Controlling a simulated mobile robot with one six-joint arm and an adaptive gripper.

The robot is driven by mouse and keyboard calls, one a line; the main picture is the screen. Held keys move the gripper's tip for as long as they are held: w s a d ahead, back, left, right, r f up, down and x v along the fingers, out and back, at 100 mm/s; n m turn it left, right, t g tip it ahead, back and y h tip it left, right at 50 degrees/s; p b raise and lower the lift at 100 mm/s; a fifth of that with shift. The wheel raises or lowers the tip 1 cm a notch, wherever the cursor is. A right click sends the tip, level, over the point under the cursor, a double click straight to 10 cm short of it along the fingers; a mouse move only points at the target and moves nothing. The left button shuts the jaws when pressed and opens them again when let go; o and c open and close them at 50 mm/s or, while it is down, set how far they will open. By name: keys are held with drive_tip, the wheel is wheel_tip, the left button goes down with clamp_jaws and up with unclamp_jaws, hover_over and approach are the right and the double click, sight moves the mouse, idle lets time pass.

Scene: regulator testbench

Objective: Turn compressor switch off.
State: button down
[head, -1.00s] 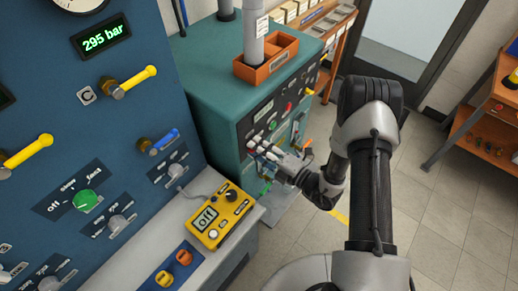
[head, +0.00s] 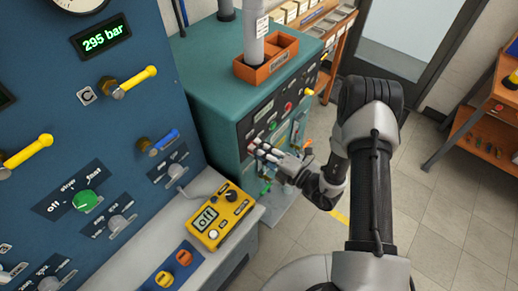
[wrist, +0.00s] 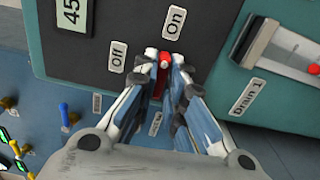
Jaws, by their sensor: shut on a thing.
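The compressor is the teal cabinet (head: 205,80) in the middle of the head view, with a dark front panel. My gripper (head: 258,148) reaches that panel's lower left part from the right. In the wrist view my gripper (wrist: 165,58) is shut on the red compressor switch (wrist: 164,62), one finger on each side. The "Off" label (wrist: 117,56) is left of the switch and the "On" label (wrist: 174,20) is above it. The fingers hide part of the switch, so I cannot tell its exact setting. In the head view the hand hides the switch.
A blue panel with a 295 bar display (head: 102,38) and a yellow meter reading off (head: 220,217) stand left. Open floor (head: 420,225) lies right.

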drive_tip(key=shift+n+b, duration=1.7)
drive_tip(key=shift+n, duration=7)
drive_tip(key=c, duration=1.7)
unclamp_jaws()
drive_tip(key=shift+o, duration=0.2)
drive_tip(key=shift+d, duration=0.1)
drive_tip(key=v, duration=1.2)
